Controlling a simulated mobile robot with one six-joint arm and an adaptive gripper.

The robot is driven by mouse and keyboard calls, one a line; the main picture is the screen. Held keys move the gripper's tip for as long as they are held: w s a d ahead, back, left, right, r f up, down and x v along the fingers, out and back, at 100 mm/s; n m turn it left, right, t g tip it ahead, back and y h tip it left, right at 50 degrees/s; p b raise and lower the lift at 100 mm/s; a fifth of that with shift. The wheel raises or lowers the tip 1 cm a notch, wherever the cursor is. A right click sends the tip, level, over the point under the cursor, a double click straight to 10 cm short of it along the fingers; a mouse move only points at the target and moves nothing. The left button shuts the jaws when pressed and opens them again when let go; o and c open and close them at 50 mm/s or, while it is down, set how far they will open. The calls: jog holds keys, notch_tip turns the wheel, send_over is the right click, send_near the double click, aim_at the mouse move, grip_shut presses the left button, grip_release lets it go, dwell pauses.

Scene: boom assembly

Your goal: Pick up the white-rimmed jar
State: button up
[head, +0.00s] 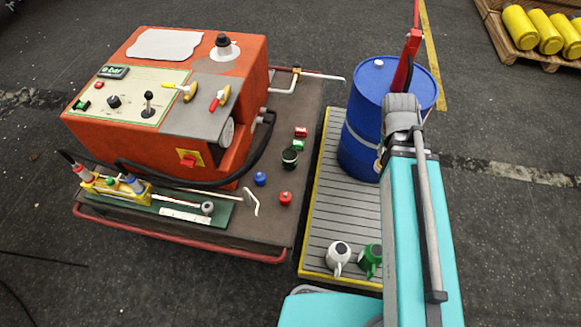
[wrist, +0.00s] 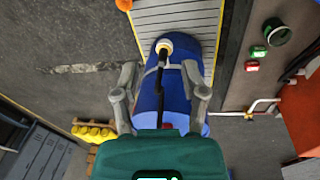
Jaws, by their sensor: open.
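A small dark jar (head: 289,157) with a paler rim stands on the cart top, right of the orange machine. In the wrist view it appears at the upper right, a dark green round jar (wrist: 277,32) with a dark opening; I cannot tell its rim colour clearly. My gripper (wrist: 161,82) is open, its two grey fingers spread with the blue drum (wrist: 178,108) seen between and beyond them. The jar is well outside the fingers, to their right. In the head view my arm reaches toward the drum (head: 358,140), and I cannot make out the fingers.
Red, green and blue small parts lie near the jar, including a blue one (head: 260,179). The orange machine (head: 180,85) fills the cart's left. A white mug (head: 338,254) and green mug (head: 371,262) stand on the slatted platform (head: 335,215). Yellow cylinders (head: 548,32) lie on a pallet.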

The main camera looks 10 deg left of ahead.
jog(key=w+a+f+m+t+h+b, duration=0.1)
jog(key=w+a+f+b, duration=0.1)
jog(key=a+f+b, duration=0.3)
jog(key=w+a+f+t+h+b, duration=0.1)
jog(key=w+a+f+h+b, duration=0.15)
jog(key=f+b, duration=0.5)
jog(key=w+a+f+m+t+b, duration=0.1)
jog(key=a+f+t+b, duration=0.4)
jog(key=a+f+b, duration=0.5)
jog(key=w+a+f+m+t+b, duration=0.1)
jog(key=a+f+t+b, duration=0.4)
jog(key=a+f+b, duration=0.5)
jog(key=a+b, duration=0.8)
jog(key=b, duration=0.2)
jog(key=shift+w+a+f+y, duration=0.15)
jog(key=shift+a+f+y, duration=0.05)
jog(key=shift+a+y, duration=0.2)
jog(key=shift+w, duration=0.1)
jog(key=b+x, duration=0.3)
jog(key=x, duration=0.5)
jog(key=shift+d, duration=0.1)
jog(key=shift+b+x, duration=1.25)
jog(key=shift+x, duration=1.6)
